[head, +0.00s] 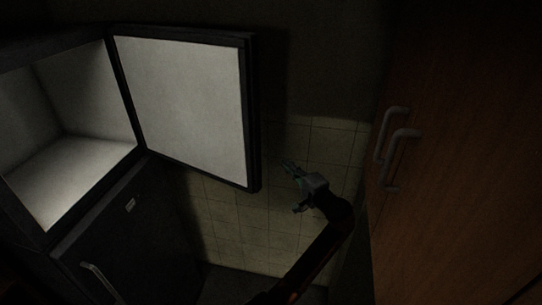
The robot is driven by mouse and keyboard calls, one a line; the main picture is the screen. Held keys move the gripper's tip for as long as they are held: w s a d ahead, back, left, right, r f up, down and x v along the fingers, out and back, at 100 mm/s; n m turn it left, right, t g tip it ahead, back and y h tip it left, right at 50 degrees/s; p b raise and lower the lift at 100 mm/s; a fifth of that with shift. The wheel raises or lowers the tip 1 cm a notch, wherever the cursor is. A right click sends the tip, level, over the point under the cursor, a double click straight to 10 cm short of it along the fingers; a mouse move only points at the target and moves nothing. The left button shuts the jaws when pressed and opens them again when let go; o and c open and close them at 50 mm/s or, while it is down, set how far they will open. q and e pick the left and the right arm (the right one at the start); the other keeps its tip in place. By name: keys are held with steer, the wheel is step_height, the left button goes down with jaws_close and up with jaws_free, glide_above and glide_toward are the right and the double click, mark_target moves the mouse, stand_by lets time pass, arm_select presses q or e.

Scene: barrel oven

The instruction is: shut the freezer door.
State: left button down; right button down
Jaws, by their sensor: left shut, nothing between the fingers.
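The freezer door (190,105) is the upper door of a dark fridge unit. It stands wide open, swung out to the right, with its pale inner face showing. The freezer compartment (75,130) to its left is open, lit and looks empty. My left gripper (290,168) is shut and empty. It is just right of the door's lower right corner and appears apart from it, though the depth between them is hard to judge. My right gripper is not in view.
The closed lower fridge door (140,230) has a handle at lower left. A tall wooden cabinet (460,150) with metal handles stands close on the right. A tiled wall (240,225) is behind. The room is dark.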

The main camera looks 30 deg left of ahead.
arm_select(q)
steer(key=w+a+p, duration=0.1)
steer(key=a+p, duration=0.5)
steer(key=a, duration=0.3)
steer(key=shift+w+a+p, duration=0.15)
steer(key=shift+w+p, duration=0.1)
steer(key=shift+p, duration=0.15)
steer(key=shift+f, duration=0.1)
steer(key=shift+s+a, duration=0.1)
